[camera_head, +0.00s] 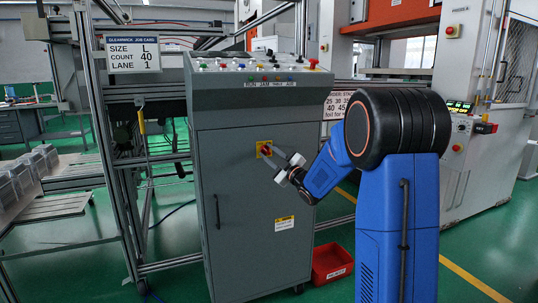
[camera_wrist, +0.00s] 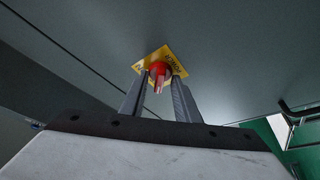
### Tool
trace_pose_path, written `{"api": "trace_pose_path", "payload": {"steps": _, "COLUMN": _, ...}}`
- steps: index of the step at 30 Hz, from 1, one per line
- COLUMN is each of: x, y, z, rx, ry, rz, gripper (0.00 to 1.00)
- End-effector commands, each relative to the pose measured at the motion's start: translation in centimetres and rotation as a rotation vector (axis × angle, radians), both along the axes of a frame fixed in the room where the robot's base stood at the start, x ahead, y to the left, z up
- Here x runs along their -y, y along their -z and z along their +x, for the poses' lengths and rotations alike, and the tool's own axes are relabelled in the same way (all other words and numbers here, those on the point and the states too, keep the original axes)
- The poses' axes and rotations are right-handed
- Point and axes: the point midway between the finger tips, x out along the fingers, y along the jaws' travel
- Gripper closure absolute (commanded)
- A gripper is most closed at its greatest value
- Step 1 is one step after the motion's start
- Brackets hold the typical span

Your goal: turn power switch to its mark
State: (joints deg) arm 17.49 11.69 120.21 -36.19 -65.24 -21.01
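The power switch (camera_head: 264,149) is a red knob on a yellow plate on the grey cabinet's front. In the wrist view the red knob (camera_wrist: 160,70) has a lighter red grip bar pointing down the picture. The yellow plate (camera_wrist: 171,58) carries dark lettering, which I read as POWER on its right side. The mark is too small to make out. My gripper (camera_wrist: 159,82) points at the switch with its two fingers apart, one on each side of the knob. In the head view my gripper (camera_head: 279,164) is in front of the cabinet, just right of the switch.
The grey cabinet (camera_head: 245,215) has a sloped top panel with several buttons. A job-card sign (camera_head: 133,55) hangs at left. A red bin (camera_head: 332,264) stands on the floor at the cabinet's lower right. Metal frame posts stand left of the cabinet.

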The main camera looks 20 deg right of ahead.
Motion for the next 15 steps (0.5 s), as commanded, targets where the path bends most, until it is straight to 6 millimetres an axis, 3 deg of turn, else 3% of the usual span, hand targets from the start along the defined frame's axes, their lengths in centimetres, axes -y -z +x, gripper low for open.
{"api": "trace_pose_path", "payload": {"steps": 7, "x": 0.5, "y": 0.4, "z": -1.3, "rx": -0.001, "ry": 0.003, "rz": 0.0, "gripper": 0.71}}
{"api": "trace_pose_path", "payload": {"steps": 15, "x": 1.9, "y": 1.7, "z": -6.0, "rx": -0.001, "ry": 0.003, "rz": 0.001, "gripper": 0.71}}
